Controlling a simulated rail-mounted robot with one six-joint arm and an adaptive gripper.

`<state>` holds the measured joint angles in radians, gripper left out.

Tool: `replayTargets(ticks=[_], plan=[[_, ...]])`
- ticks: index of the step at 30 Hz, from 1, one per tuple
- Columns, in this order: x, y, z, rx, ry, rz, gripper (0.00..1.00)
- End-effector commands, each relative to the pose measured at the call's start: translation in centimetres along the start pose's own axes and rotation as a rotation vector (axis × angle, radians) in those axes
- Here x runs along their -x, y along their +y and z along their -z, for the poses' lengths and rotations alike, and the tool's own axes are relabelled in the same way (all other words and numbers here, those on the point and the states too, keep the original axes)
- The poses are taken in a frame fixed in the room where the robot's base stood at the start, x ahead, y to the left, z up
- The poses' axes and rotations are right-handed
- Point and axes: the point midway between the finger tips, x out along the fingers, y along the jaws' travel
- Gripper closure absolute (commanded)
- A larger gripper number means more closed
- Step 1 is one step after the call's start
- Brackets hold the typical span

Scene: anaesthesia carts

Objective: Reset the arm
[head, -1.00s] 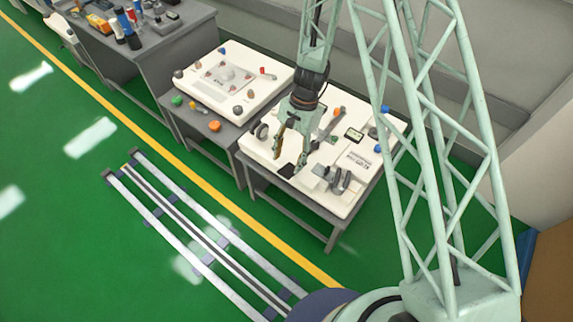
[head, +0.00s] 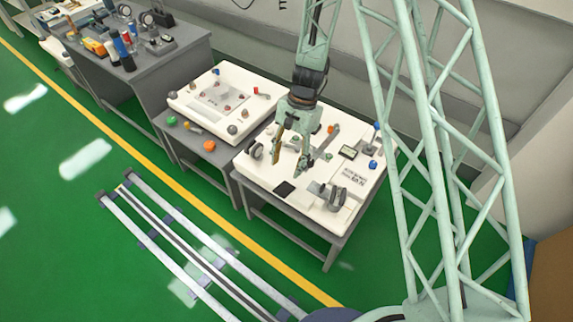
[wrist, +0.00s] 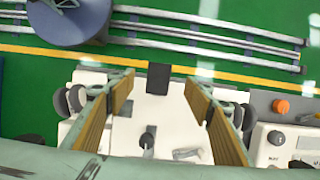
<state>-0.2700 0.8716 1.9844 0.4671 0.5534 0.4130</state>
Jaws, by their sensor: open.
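My gripper (head: 289,168) hangs from my lattice arm over the near white-topped table (head: 258,188) in the head view. Its two fingers are apart with nothing held between them. In the wrist view the gripper (wrist: 157,85) shows its two tan-padded fingers spread wide, with the white table top below. A black square (head: 285,187) lies on the table top just below the fingers. It also shows between the fingertips in the wrist view (wrist: 158,78).
A second white panel (head: 180,101) with knobs stands on the adjoining table. An orange knob (head: 209,146) sits at its front. A grey bench (head: 160,68) with bottles is farther left. Floor rails (head: 170,235) and a yellow line cross open green floor.

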Motion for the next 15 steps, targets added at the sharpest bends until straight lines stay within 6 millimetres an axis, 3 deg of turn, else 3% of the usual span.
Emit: replayTargets(ticks=[15], plan=[[0.41,0.03,-0.05,0.003,0.002,0.002,0.52]])
